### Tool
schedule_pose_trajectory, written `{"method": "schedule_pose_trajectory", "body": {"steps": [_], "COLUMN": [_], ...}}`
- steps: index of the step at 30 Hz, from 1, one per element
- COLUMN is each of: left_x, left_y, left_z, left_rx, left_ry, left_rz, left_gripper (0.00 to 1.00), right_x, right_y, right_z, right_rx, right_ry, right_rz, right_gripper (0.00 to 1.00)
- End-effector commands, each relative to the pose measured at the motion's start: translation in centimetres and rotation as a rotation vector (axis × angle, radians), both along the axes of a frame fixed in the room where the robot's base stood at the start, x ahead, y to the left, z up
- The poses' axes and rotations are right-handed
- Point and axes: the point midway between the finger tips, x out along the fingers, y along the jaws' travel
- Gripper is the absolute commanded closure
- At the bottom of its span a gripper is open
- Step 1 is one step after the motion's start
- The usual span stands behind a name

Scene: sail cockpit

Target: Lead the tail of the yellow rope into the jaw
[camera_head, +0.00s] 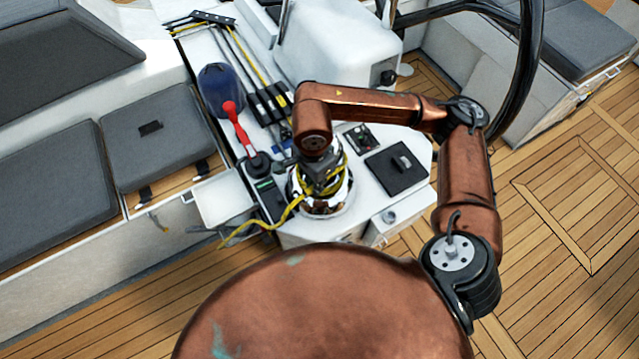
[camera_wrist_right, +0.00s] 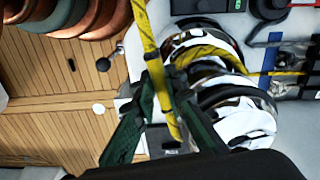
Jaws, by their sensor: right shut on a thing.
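The winch (camera_head: 328,205) is a shiny drum on the white cockpit console. The yellow rope (camera_head: 283,214) lies in turns around it, and a length trails down to the left over the console edge. My right gripper (camera_head: 321,180) is just over the winch and hides much of its top. In the right wrist view, my right gripper (camera_wrist_right: 155,68) is shut on the yellow rope (camera_wrist_right: 147,35), which runs between its dark green fingers. The winch (camera_wrist_right: 245,120) is just to the right of the fingers there, with rope around it. The jaw cannot be made out clearly. My left gripper is not in view.
A black panel (camera_head: 397,168) is on the right. The steering wheel (camera_head: 522,70) rises at the back right.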

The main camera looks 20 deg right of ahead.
Motion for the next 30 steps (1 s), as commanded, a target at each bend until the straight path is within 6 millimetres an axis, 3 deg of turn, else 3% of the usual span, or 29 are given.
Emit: {"method": "schedule_pose_trajectory", "body": {"steps": [8, 17, 18, 26, 30], "left_x": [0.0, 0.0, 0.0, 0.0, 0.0], "left_y": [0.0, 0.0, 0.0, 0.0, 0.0], "left_z": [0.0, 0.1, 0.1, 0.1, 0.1], "left_rx": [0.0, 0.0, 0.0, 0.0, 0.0], "left_ry": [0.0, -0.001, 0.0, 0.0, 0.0], "left_rz": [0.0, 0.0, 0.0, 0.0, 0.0], "left_gripper": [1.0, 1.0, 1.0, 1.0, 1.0], "right_x": [0.2, 1.7, 1.6, 1.6, 1.6], "right_y": [0.2, 1.9, 1.8, 1.8, 1.8], "right_z": [0.0, 0.1, 0.0, 0.0, 0.0], "right_rx": [0.0, 0.001, 0.0, 0.001, 0.001], "right_ry": [-0.001, -0.002, -0.002, -0.001, -0.001], "right_rz": [-0.015, -0.216, -0.213, -0.21, -0.21], "right_gripper": [1.0, 1.0, 0.86, 0.68, 0.68]}}
